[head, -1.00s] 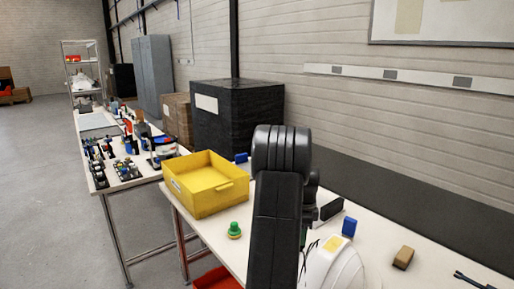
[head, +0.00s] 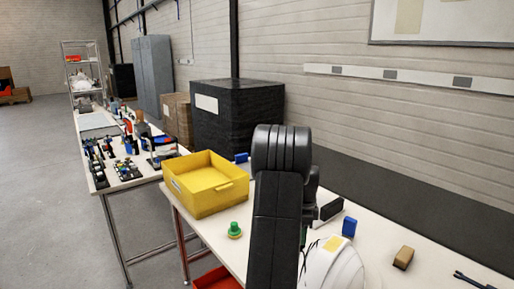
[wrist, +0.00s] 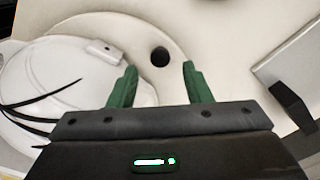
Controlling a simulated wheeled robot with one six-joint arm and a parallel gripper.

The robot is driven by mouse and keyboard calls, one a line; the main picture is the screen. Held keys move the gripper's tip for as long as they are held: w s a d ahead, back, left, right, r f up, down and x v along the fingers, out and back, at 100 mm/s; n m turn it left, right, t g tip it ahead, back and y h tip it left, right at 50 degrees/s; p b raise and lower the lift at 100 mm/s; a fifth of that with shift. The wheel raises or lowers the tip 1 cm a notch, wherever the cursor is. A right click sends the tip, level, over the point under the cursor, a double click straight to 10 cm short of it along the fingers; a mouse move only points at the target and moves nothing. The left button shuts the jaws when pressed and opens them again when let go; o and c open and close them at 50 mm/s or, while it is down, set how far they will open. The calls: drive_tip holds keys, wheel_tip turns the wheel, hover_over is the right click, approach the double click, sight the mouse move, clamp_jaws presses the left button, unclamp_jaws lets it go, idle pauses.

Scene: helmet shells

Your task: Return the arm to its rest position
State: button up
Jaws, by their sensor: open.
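My gripper (wrist: 160,78) shows in the wrist view with two green fingers spread apart and nothing between them. In the head view my own dark arm stands upright in front of the bench and hides most of the gripper. A white helmet shell (head: 338,268) with a yellow patch on top sits on the bench just right of my arm, partly cut off by the frame. In the wrist view the white helmet shell (wrist: 80,78) lies left of the fingers, with black straps beside it. The gripper's exact height above the bench is unclear.
A yellow bin (head: 207,203), a green knob-like part (head: 235,230), a blue block (head: 349,227) and a brown block (head: 403,257) stand on the bench (head: 385,272). A large black box (head: 235,120) is behind. Open floor (head: 50,210) lies to the left.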

wheel_tip(320, 180, down, 4)
drive_tip(key=shift+r, duration=0.15)
drive_tip(key=shift+s+a+f+n, duration=0.15)
drive_tip(key=shift+a+f+n, duration=0.05)
drive_tip(key=shift+a+n, duration=0.1)
drive_tip(key=shift+s+a+n, duration=0.6)
drive_tip(key=shift+s+n, duration=0.1)
drive_tip(key=shift+n, duration=0.1)
drive_tip(key=shift+a+r, duration=0.1)
drive_tip(key=shift+r, duration=0.05)
